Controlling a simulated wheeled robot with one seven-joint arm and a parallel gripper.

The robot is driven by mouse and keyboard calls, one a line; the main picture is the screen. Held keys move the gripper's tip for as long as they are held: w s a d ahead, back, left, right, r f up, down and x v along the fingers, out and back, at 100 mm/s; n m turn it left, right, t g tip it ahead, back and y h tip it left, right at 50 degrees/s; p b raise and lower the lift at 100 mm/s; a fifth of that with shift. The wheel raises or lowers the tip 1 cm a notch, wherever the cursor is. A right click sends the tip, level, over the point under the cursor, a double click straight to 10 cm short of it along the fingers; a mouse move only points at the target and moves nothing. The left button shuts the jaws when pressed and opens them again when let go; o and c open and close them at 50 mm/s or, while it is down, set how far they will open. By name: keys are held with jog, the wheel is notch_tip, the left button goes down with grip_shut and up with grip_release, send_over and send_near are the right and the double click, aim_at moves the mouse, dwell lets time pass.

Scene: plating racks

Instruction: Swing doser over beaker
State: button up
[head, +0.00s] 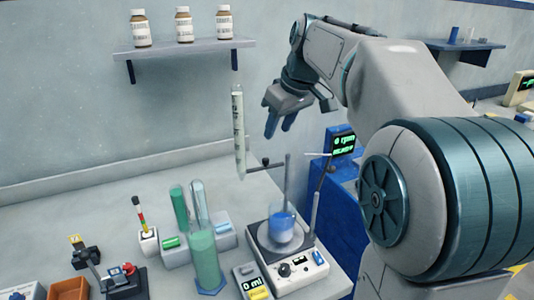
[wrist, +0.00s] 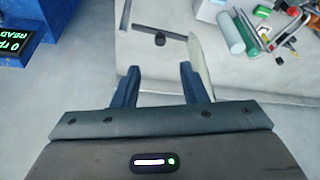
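The doser (head: 239,130) is a tall pale graduated tube hanging upright, left of and above the beaker. A thin dark arm (head: 265,165) runs right from its lower part toward the stand. The beaker (head: 283,232) holds blue liquid and sits on the stirrer plate; a grey rod stands at it. The doser is not above the beaker. My gripper (head: 279,128) points down, right of the doser and above the arm. In the wrist view, my gripper (wrist: 158,75) is open and empty; the doser (wrist: 199,65) is just beyond its right finger and the dark arm (wrist: 147,37) lies ahead.
The stirrer (head: 290,262) stands near the bench's right edge, beside a blue cabinet with a lit display (head: 343,144). A green cylinder (head: 204,262), a rack of tubes (head: 196,242) and a small 0 ml display (head: 252,283) stand left of it. A bottle shelf (head: 190,47) is on the wall.

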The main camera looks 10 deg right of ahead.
aim_at(266, 159)
jog(key=x, duration=1)
jog(key=shift+a+f, duration=0.1)
jog(key=shift+f, duration=0.2)
grip_shut()
